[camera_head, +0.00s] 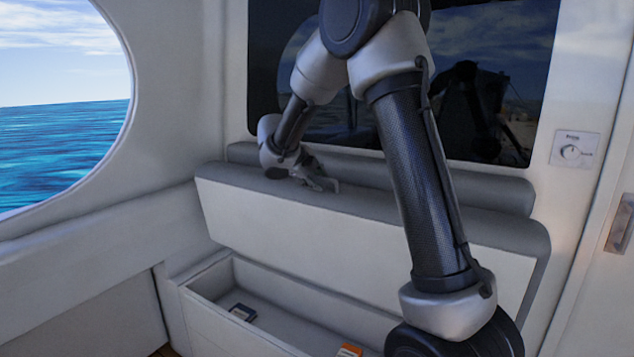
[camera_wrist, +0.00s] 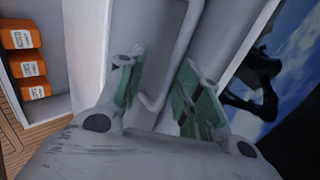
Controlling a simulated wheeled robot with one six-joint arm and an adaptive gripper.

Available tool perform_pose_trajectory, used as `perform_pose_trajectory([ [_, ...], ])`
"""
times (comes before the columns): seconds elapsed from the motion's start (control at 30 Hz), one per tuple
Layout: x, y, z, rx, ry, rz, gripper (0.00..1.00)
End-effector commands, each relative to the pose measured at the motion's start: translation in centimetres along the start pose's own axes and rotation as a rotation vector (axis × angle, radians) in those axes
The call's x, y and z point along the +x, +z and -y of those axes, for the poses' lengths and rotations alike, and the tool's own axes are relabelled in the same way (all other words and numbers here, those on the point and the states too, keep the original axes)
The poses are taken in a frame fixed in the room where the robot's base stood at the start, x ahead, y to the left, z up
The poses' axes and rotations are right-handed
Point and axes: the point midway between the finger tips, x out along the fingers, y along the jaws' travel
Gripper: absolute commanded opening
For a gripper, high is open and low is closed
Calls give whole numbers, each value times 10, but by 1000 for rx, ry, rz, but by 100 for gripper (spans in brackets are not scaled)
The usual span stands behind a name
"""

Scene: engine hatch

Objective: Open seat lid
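The seat lid (camera_head: 300,228) stands raised in the head view, tilted up against the backrest, with its pale underside facing out and a grey cushion along its top. The seat box (camera_head: 215,322) below it is open. My gripper (camera_head: 318,180) is at the upper left of the lid, by the cushion's top edge. In the wrist view, my gripper (camera_wrist: 165,88) has its two green-padded fingers apart. Pale grey surfaces show between and beyond them; I cannot tell whether the fingers touch the lid.
The wrist view shows several orange containers (camera_wrist: 20,39) at left. A dark window (camera_head: 480,90) is behind the seat, and a wall dial (camera_head: 571,152) is at right.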

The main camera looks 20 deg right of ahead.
Motion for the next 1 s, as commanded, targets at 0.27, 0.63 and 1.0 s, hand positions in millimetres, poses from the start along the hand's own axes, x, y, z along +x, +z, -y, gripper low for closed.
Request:
perform_pose_trajectory([
  [0.27, -64, 2, 0, 0, -1, 6, 34],
  [0.63, -100, 1, 0, -1, 0, 2, 34],
  [1.0, -99, 1, 0, -1, 0, 2, 34],
])
